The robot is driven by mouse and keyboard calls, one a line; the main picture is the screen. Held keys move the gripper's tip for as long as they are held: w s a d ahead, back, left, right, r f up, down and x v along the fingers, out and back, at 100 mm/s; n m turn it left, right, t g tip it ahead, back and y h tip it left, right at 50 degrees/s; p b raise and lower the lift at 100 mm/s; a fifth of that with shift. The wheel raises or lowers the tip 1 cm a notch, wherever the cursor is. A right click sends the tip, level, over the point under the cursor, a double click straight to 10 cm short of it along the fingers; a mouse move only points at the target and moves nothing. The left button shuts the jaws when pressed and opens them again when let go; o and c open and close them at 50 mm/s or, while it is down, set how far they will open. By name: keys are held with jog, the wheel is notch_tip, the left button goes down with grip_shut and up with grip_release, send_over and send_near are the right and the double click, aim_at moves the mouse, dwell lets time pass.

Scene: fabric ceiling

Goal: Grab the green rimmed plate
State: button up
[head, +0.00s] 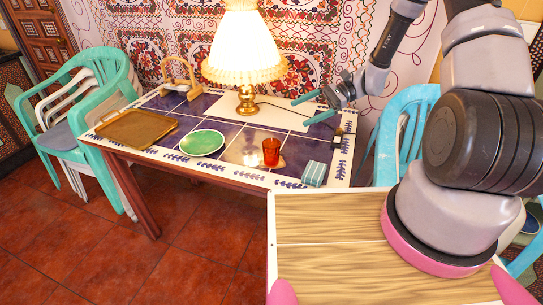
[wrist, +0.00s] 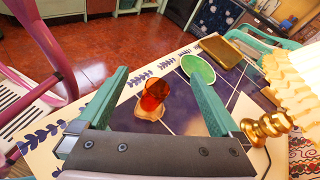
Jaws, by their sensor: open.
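The green rimmed plate (head: 202,142) lies flat on the tiled table, left of the red cup, with its pale rim showing. It also shows in the wrist view (wrist: 198,69), partly behind my right-hand finger. My gripper (head: 312,108) is open and empty above the right part of the table, well apart from the plate. In the wrist view my gripper's two green fingers (wrist: 160,95) are spread wide, with the red cup showing between them. The plate's near right part is hidden by the finger in that view.
A red cup (head: 271,152) stands on a coaster right of the plate. A brown tray (head: 136,128) lies left of it. A lit lamp (head: 246,100) stands behind. A small striped box (head: 314,174) sits at the front right. Green chairs (head: 98,75) flank the table's left end.

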aim_at(271, 154)
jog(key=a+f+m+t+y, duration=0.1)
jog(key=f+m, duration=0.1)
jog(key=f, duration=0.2)
jog(key=a+f+m+t+y, duration=0.1)
jog(key=f+m+y, duration=0.1)
jog(key=f, duration=0.3)
jog(key=a+f+m+t+y, duration=0.1)
jog(key=f+m, duration=0.1)
jog(key=f, duration=0.2)
jog(key=shift+w+f, duration=0.1)
jog(key=shift+f, duration=0.05)
jog(key=shift+t, duration=0.3)
jog(key=a, duration=1)
jog(key=shift+a+f, duration=0.1)
jog(key=shift+a, duration=0.2)
jog(key=c, duration=1.4)
